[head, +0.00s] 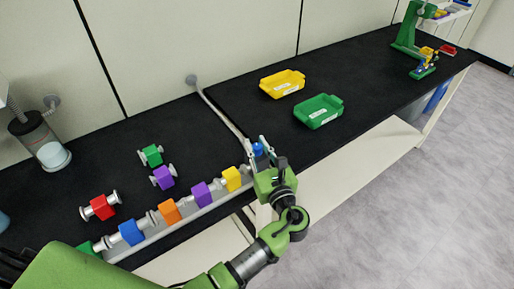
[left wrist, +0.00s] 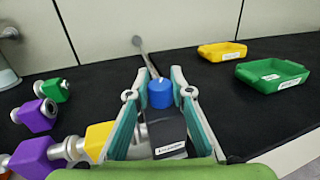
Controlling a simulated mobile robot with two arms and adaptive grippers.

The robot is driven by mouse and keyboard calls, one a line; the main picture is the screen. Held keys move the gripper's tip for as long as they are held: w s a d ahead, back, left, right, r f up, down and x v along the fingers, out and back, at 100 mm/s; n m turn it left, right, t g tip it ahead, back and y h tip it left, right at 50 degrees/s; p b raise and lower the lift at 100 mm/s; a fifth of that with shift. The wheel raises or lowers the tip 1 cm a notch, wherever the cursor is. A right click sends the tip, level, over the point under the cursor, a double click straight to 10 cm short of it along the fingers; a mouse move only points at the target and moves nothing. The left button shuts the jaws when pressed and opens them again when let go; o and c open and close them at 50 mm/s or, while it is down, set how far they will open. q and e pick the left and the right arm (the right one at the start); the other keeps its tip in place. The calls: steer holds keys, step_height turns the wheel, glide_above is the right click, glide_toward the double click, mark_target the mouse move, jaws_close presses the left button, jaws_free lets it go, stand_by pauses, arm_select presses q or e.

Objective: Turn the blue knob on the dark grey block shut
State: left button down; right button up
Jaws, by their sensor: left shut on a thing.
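The blue knob (left wrist: 161,93) sits on top of the dark grey block (left wrist: 166,136) in the left wrist view. In the head view the knob (head: 258,148) shows as a small blue spot between the fingers of my left gripper (head: 262,147), and the block is mostly hidden. In the left wrist view my left gripper (left wrist: 162,95) has one finger on each side of the knob, shut on it. A white label is on the block's near face. My right gripper is not in view.
A rail (head: 180,225) carries yellow, purple, orange and blue blocks left of the gripper. Loose red (head: 102,207), purple (head: 162,177) and green (head: 151,155) blocks lie behind. Yellow (head: 283,83) and green (head: 318,111) trays stand right, with bare black bench around them.

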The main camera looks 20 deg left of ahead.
arm_select(q)
steer(key=shift+r+n+g+y, duration=0.1)
steer(key=shift+n+g+y, duration=0.3)
steer(key=shift+n+y, duration=0.1)
steer(key=c, duration=1.8)
jaws_free()
